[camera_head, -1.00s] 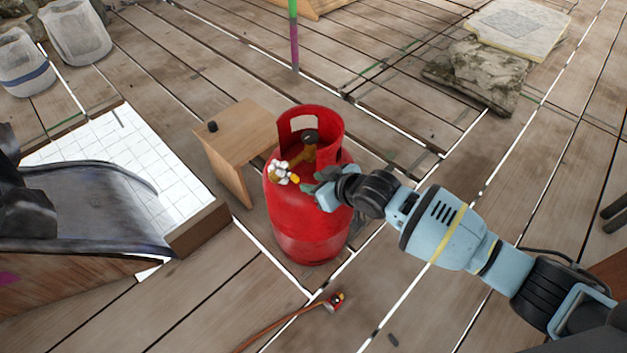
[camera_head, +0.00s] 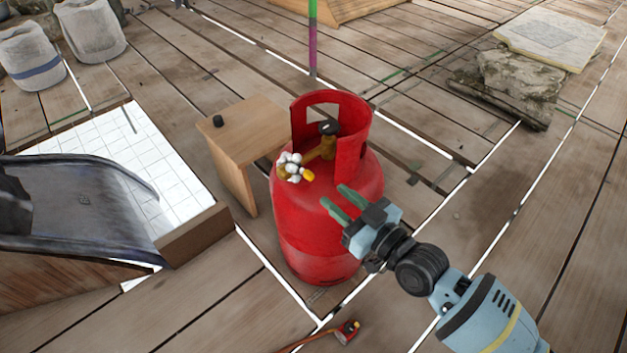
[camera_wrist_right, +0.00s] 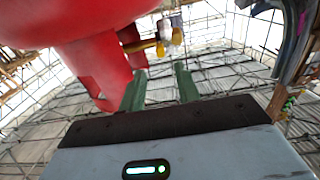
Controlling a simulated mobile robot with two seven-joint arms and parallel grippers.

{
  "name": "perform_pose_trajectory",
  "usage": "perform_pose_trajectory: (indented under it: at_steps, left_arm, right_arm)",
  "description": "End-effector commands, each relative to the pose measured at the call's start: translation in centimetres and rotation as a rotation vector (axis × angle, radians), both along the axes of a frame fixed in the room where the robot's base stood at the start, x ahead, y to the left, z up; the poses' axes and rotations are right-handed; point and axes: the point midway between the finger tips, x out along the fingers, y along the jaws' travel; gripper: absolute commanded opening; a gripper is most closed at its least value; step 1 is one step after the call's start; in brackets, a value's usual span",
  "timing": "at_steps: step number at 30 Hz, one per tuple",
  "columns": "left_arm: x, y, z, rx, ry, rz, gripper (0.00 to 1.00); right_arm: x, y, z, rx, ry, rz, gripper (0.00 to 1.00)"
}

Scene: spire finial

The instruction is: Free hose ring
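A red gas cylinder (camera_head: 325,235) stands upright on the planks, with a cut-out collar around its top. A brass valve (camera_head: 322,150) with a white knob (camera_head: 293,167) and a yellow tip sits at the collar opening. An orange hose (camera_head: 298,345) with a red and brass end fitting (camera_head: 347,331) lies on the floor in front, apart from the cylinder. I cannot make out a separate ring on it. My right gripper (camera_head: 334,196) is open and empty, its green fingers pointing toward the cylinder's right front shoulder. In the right wrist view the fingers (camera_wrist_right: 159,80) are spread below the valve.
A small wooden stand (camera_head: 245,140) with a black knob on it is just behind left of the cylinder. A dark chute (camera_head: 85,205) and a white tiled panel (camera_head: 150,170) lie to the left. Stone slabs (camera_head: 525,75) are at the back right.

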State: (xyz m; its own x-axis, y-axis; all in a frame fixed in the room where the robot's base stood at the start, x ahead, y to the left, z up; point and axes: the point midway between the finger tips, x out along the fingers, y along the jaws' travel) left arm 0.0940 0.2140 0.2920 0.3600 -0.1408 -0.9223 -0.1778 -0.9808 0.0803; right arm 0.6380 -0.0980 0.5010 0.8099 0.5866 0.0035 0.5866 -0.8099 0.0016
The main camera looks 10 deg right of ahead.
Motion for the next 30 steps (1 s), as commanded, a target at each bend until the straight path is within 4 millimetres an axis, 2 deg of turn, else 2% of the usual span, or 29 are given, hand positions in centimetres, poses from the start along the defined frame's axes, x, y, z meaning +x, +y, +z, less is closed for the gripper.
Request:
perform_pose_trajectory:
  at_steps: [5,12,18,29,30]
  left_arm:
    - [-0.3,0.0,-0.4,0.0,0.007,0.001,0.64]
    - [-0.8,0.0,-1.6,0.0,0.025,0.001,0.64]
    - [-1.1,0.0,-2.4,0.001,0.033,0.0,0.64]
    - [-0.7,0.0,-2.6,0.001,0.028,-0.001,0.64]
    - [-0.7,0.0,-2.6,0.001,0.028,-0.001,0.64]
  right_arm:
    - [1.2,0.9,-0.1,0.002,0.002,0.0,0.33]
    - [4.1,3.1,-0.2,0.003,0.002,0.001,0.33]
    - [5.8,4.3,-0.2,0.001,0.004,0.001,0.33]
    - [6.3,4.6,-0.1,0.0,0.004,0.002,0.33]
    - [6.2,4.6,-0.1,0.0,0.004,0.002,0.3]
